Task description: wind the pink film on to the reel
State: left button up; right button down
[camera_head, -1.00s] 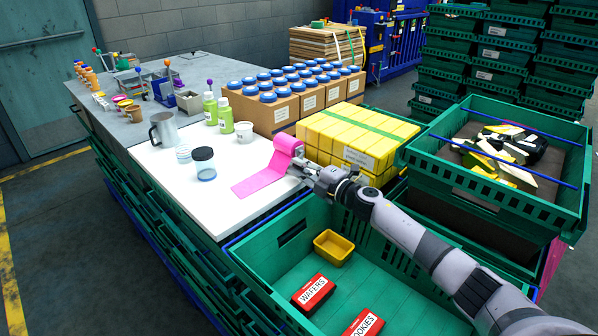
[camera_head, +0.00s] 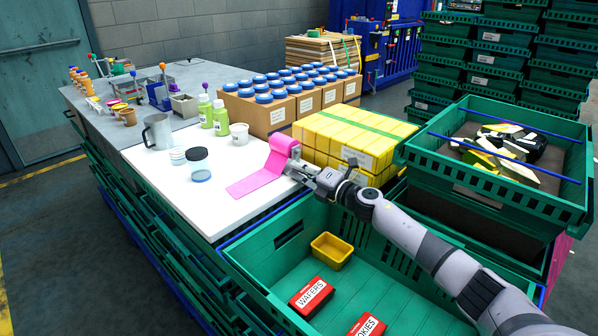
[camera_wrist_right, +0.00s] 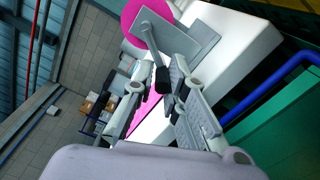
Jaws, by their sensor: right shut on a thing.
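The pink film (camera_head: 257,181) lies as a flat strip on the white worktop and runs up onto the reel (camera_head: 284,147), which carries a pink roll. The reel stands near the worktop's right edge, beside the yellow packs. In the right wrist view the pink roll (camera_wrist_right: 133,14) shows behind a grey bracket with a crank arm (camera_wrist_right: 153,42). My right gripper (camera_head: 302,174) is at the reel's near right side. In the wrist view its fingers (camera_wrist_right: 165,88) are closed around the crank's dark handle (camera_wrist_right: 161,75). My left gripper is out of view.
Yellow packs (camera_head: 350,140) stand close behind the reel. A clear jar with a dark lid (camera_head: 197,164) and a metal jug (camera_head: 157,132) stand left of the film. A green crate (camera_head: 290,236) with red packs and a yellow tub lies below the worktop's edge.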

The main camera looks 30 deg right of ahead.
jog(key=shift+f, duration=0.45)
jog(key=c, duration=1.7)
grip_release()
jog(key=shift+s+d+r, duration=0.1)
jog(key=shift+r, duration=0.1)
jog(key=shift+o, duration=0.2)
jog(key=shift+r, duration=0.1)
